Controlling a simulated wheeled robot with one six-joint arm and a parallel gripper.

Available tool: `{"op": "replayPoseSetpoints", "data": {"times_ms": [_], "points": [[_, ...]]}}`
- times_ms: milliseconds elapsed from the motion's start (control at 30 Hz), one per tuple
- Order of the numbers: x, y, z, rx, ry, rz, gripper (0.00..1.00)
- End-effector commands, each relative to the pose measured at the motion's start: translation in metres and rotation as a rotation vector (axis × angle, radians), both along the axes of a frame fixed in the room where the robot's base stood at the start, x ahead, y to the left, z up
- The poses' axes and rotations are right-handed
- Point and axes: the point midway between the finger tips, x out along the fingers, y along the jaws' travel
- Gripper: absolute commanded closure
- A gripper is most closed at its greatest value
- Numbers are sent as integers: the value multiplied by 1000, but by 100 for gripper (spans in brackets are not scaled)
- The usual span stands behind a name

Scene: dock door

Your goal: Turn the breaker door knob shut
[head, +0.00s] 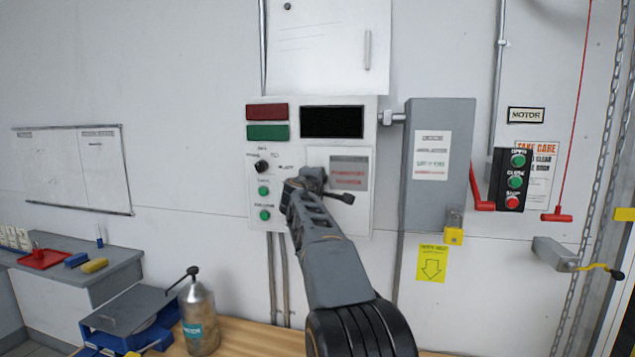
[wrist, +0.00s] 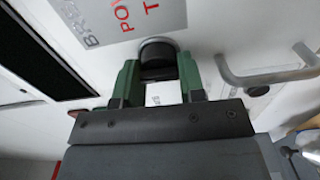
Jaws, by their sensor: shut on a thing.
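The breaker door (head: 360,215) is a pale panel with a grey, red-lettered label at the lower right of the white control box. It looks closed against the box. In the wrist view, its black round knob (wrist: 158,50) sits just below the grey lettered label (wrist: 130,14). My gripper (wrist: 156,78) has its green fingers on either side of the knob and is shut on it. In the head view, my gripper (head: 312,180) is against the door's left part and hides the knob. The knob's turn angle is hard to tell.
The control box has a red plate, a green plate, a black display (head: 332,122), a selector (head: 262,166) and green buttons. A grey box (head: 437,190) stands to the right. A metal bottle (head: 198,320) stands on the wooden bench below. A bar handle (wrist: 265,78) is right of my fingers.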

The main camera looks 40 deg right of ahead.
Motion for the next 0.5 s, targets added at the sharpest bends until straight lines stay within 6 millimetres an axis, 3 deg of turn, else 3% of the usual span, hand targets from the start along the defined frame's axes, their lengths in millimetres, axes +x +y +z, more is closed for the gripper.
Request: {"op": "replayPoseSetpoints", "data": {"times_ms": [500], "points": [[0,0,0,-35,39,0,87]]}}
